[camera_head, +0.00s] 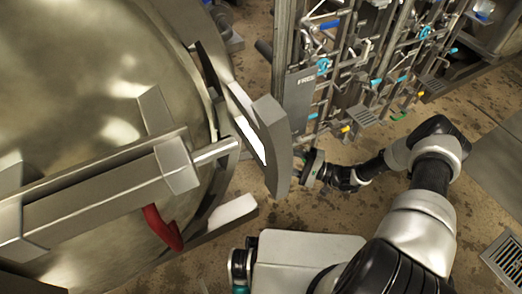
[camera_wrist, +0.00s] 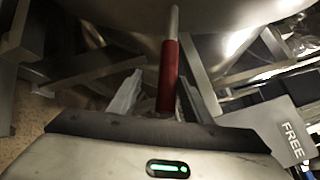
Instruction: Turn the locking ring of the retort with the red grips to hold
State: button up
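The retort's round metal door (camera_head: 75,80) fills the left of the head view, with a heavy bar across it. One red grip (camera_head: 163,229) curves below that bar. In the wrist view a red grip (camera_wrist: 168,80) on a thin metal rod points down between the two fingers of my gripper (camera_wrist: 165,100). The fingers stand apart, with a visible gap to the left of the grip; contact on the right is unclear. In the head view my gripper (camera_head: 309,168) is right of the thick grey end plate (camera_head: 273,140), which hides its fingertips.
A grey panel (camera_head: 298,98) stands behind the plate; in the wrist view a panel reads "FREE" (camera_wrist: 292,138). A pipe rack (camera_head: 375,70) with coloured handles stands close behind my arm. Bare floor (camera_head: 300,215) shows below my gripper.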

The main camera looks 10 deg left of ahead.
jog(key=v, duration=1)
jog(key=shift+d, duration=0.2)
jog(key=shift+s, duration=0.1)
